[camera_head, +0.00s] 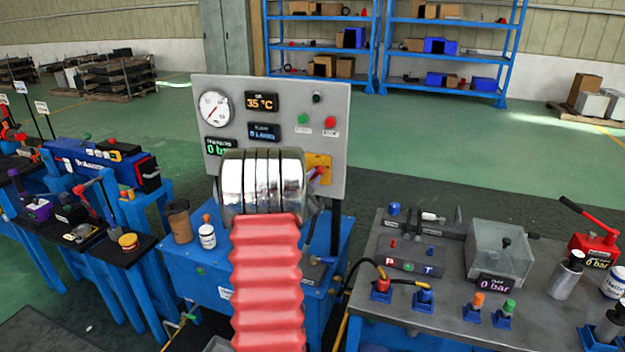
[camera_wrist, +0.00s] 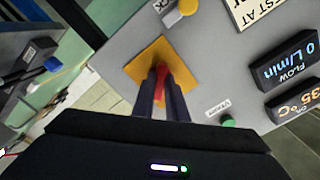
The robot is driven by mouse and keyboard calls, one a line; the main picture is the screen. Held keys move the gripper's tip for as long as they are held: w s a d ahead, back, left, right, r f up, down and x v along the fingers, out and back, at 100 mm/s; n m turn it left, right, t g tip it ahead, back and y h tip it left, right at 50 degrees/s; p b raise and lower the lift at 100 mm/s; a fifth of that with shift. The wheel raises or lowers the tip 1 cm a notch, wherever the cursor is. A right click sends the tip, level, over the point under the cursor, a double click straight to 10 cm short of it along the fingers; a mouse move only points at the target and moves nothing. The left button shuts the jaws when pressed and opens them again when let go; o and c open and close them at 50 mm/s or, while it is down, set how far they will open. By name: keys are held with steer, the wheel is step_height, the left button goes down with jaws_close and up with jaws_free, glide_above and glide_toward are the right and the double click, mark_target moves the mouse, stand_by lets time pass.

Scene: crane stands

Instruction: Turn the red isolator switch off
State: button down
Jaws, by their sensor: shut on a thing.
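The red isolator switch (camera_wrist: 160,88) sits on a yellow plate (camera_wrist: 147,50) on the grey control panel. In the wrist view my gripper (camera_wrist: 163,75) has its two dark fingers closed on either side of the red handle. In the head view the yellow plate (camera_head: 326,162) is at the panel's lower right, with a bit of the red handle (camera_head: 319,172) showing. My chrome and red arm hides most of the gripper there. The handle's exact angle is hard to read because the fingers cover it.
The panel (camera_head: 285,95) also carries a gauge (camera_head: 214,109), lit displays, and green (camera_head: 303,119) and red (camera_head: 329,122) buttons. A bench with a clear box (camera_head: 499,252) and hoses stands at right. Bottles (camera_head: 207,233) stand on the blue stand left of my arm.

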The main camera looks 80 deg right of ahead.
steer(key=n, duration=0.4)
steer(key=shift+f+n, duration=0.15)
steer(key=shift+n, duration=0.15)
steer(key=n, duration=0.4)
steer(key=shift+n, duration=0.4)
steer(key=c, duration=1.8)
jaws_free()
steer(key=shift+o, duration=0.2)
steer(key=shift+a, duration=0.15)
steer(key=w+a, duration=0.1)
steer(key=a, duration=1.2)
steer(key=shift+w+a, duration=0.15)
steer(key=shift+a, duration=0.05)
